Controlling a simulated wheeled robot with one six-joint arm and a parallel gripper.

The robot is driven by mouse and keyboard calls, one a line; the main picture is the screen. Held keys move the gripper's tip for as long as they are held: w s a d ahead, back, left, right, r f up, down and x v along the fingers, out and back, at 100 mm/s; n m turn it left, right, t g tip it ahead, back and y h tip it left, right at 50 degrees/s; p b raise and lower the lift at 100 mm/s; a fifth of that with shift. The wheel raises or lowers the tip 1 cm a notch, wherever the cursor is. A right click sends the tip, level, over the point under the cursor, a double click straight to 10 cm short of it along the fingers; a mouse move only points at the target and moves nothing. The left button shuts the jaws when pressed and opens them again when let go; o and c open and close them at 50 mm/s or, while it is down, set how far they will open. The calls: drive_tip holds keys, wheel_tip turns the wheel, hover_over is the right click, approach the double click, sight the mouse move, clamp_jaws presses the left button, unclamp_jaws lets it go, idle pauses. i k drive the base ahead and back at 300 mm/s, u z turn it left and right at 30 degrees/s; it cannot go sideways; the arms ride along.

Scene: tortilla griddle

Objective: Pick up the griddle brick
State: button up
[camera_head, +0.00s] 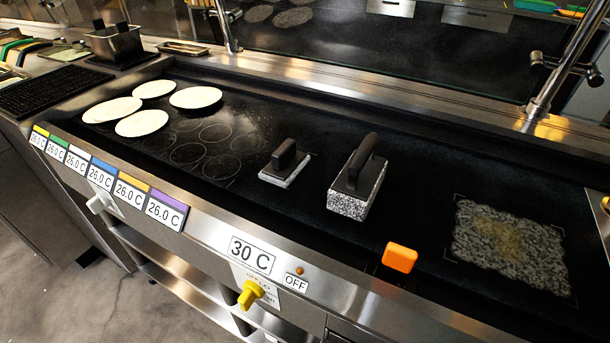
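A speckled grey block with a raised black handle, which looks like the griddle brick (350,204), stands on the black griddle (300,220) right of centre. Its handle points up and away from me, and nothing touches it. A smaller, thinner grey pad with a black handle (286,171) lies to its left, with a gap between them. Which of the two the task names is not labelled, but the larger one is thick and brick-like. My gripper is not in view.
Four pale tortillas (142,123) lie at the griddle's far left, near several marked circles. An orange block (399,257) sits by the front edge. A speckled, yellow-stained patch (508,247) covers the right. A metal post (553,88) stands behind. A yellow knob (250,294) is on the front.

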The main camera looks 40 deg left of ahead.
sight(352, 194)
drive_tip(key=u, duration=1.15)
